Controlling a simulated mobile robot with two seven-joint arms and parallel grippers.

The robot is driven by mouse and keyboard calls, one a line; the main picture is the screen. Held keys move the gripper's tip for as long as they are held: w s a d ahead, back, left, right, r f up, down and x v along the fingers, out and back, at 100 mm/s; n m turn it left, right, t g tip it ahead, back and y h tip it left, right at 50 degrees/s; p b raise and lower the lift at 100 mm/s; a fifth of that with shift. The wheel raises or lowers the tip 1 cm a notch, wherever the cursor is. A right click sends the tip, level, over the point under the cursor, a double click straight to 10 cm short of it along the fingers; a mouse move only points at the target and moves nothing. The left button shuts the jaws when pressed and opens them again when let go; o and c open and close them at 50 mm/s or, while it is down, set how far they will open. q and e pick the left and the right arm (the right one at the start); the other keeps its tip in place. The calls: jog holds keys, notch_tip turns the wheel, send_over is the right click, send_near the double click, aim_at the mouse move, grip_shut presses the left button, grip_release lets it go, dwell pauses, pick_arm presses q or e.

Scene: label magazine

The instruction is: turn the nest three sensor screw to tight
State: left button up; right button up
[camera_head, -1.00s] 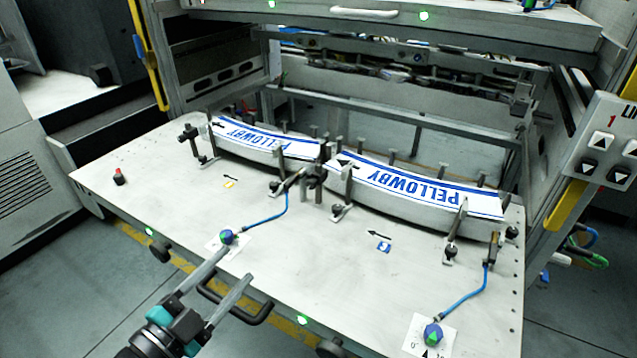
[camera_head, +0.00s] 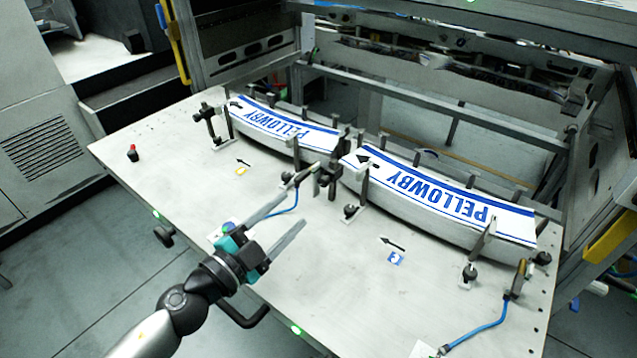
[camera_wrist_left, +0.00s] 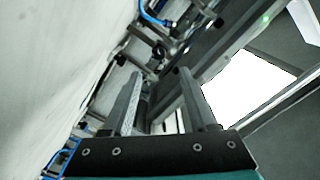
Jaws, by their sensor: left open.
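Two sensor screws show, and I cannot read which is nest three. The left screw (camera_head: 228,226) is a blue knob on a white card, mostly hidden behind my left gripper. At the bottom edge, only a corner of the right screw's card (camera_head: 423,350) shows; its knob is out of frame. My left gripper (camera_head: 294,208) is open and empty, its fingers reaching over the plate beyond the left screw toward the clamps. In the left wrist view, its two spread fingers (camera_wrist_left: 163,85) have nothing between them, with posts and clamps behind.
Two curved nests carry white labels reading PELLOWBY, left (camera_head: 290,130) and right (camera_head: 430,192). Clamps and posts line their edges. Blue cables (camera_head: 475,332) run to sensors.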

aim_at(322, 184)
pick_arm(q)
jog(key=x, duration=0.9)
jog(key=shift+w+d, duration=0.25)
jog(key=shift+w, duration=0.05)
grip_shut()
dwell(0.3)
